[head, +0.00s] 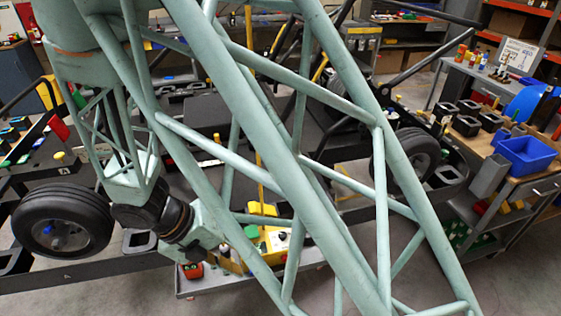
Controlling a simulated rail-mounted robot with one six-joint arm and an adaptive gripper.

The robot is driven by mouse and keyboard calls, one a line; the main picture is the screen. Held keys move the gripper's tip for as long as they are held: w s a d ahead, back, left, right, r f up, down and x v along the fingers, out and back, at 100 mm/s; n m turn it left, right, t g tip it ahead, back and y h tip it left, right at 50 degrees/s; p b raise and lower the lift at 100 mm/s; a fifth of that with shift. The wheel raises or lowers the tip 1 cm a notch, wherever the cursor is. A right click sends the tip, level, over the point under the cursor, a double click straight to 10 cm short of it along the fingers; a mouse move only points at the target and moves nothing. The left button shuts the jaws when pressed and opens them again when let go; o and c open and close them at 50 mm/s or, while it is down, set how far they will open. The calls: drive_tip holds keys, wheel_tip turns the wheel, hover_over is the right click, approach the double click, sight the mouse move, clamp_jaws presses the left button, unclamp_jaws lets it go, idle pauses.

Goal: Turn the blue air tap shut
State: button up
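I cannot pick out the blue air tap for certain. A small blue spot shows on the hub of the left wheel (62,222), but it is too small to tell what it is. My pale green lattice arm crosses the middle of the head view and hides much behind it. Its dark wrist joint is at lower left of centre, above a low grey cart (225,284). My gripper's fingers cannot be made out. A yellow box (262,212) with a green patch and a pale panel stands on the cart, partly behind my arm.
A dark kart frame on wheels spans the middle, with another wheel (406,155) at right. A workbench (520,187) at right holds a blue bin (526,155) and black boxes. A red box (192,270) is near the cart's left end. Grey floor shows at lower right.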

drive_tip(key=p+v, duration=0.2)
drive_tip(key=v, duration=0.8)
drive_tip(key=w+d+r+m+y, duration=0.3)
drive_tip(key=w+d+r+m, duration=1)
drive_tip(key=d+r+m, duration=0.2)
drive_tip(key=shift+r+m+t+y, duration=0.3)
drive_tip(key=shift+m+y, duration=0.1)
drive_tip(key=shift+m, duration=0.2)
idle(0.8)
drive_tip(key=shift+w, duration=0.15)
drive_tip(key=shift+d, duration=0.1)
